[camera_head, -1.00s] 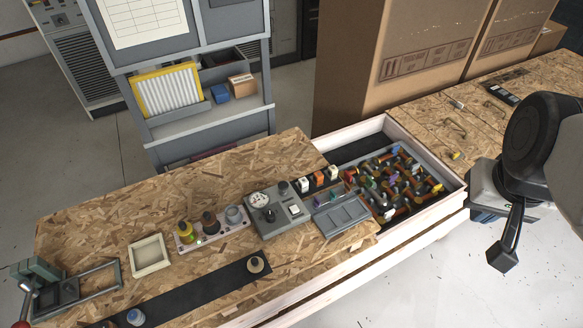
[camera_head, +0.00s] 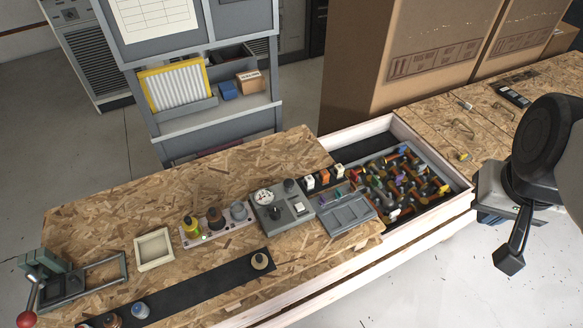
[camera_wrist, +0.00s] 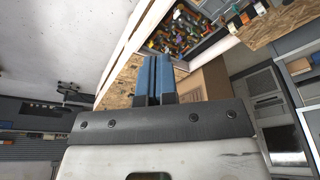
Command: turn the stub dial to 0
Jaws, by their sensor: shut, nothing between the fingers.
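In the head view a grey control box (camera_head: 296,218) stands on the workbench. It carries a round white gauge (camera_head: 264,197), a black knob (camera_head: 275,213), a smaller dark knob (camera_head: 289,186) and a white switch (camera_head: 299,208). A pale plate left of it bears a yellow knob (camera_head: 191,228), a brown knob (camera_head: 215,217) and a grey knob (camera_head: 239,211). I cannot tell which is the stub dial, and no markings are readable. My gripper (camera_wrist: 154,76) shows its blue fingers together and empty in the wrist view. My arm is at the right, away from the box.
An open drawer (camera_head: 463,192) of colourful parts lies right of the box, with a grey tray (camera_head: 347,214) between. A lever device (camera_head: 48,279) and a square frame (camera_head: 154,250) are at left. Cardboard boxes (camera_head: 400,75) stand behind. Open floor lies at front right.

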